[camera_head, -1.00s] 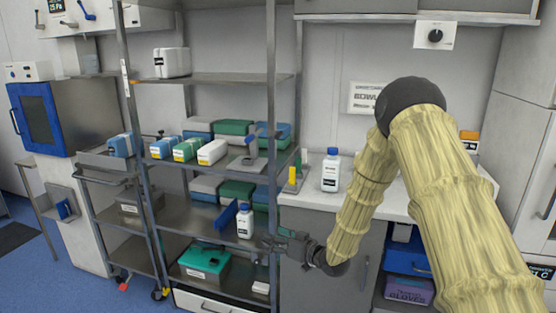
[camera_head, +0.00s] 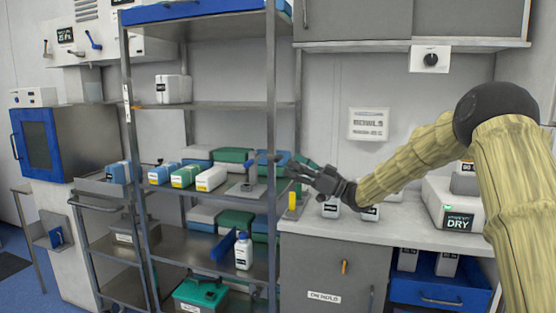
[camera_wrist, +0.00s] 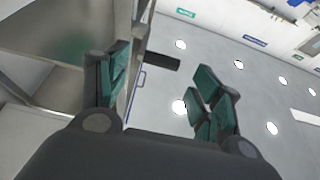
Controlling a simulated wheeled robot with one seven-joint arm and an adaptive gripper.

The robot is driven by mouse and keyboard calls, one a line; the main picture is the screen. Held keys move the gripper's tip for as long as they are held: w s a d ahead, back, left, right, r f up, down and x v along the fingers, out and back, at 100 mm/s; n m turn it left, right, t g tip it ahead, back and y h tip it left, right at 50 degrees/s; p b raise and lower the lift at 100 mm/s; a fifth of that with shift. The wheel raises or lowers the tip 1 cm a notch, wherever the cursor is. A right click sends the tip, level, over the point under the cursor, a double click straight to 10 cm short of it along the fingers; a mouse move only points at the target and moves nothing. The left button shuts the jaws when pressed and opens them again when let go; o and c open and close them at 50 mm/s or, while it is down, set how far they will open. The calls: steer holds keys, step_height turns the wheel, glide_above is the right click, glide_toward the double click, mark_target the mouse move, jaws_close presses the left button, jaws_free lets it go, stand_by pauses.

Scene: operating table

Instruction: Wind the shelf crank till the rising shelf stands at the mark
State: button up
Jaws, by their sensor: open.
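A steel shelf rack (camera_head: 274,110) stands left of centre in the head view. A small grey device (camera_head: 248,188) with a blue-grey arm sits at the right end of its middle shelf; I cannot tell whether it is the crank. A blue bar-like part (camera_head: 223,246) stands on the shelf below, beside a white bottle (camera_head: 243,252). A white strip (camera_head: 127,100) is on the left front post; I cannot tell whether it is the mark. My gripper (camera_head: 292,172) is open and empty, just right of the rack's front right post. Its spread fingers show in the wrist view (camera_wrist: 160,95).
A white counter (camera_head: 400,222) is at right, with bottles and a box labelled DRY (camera_head: 450,205). A yellow-green upright piece (camera_head: 292,202) stands below my gripper. Boxes fill the middle shelves. A blue-doored cabinet (camera_head: 38,148) is at left.

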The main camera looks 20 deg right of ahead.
mark_target(278, 158)
steer(key=shift+x, duration=3.05)
steer(key=shift+f, duration=0.1)
steer(key=shift+c, duration=0.2)
steer(key=shift+w, duration=0.1)
steer(key=c, duration=0.8)
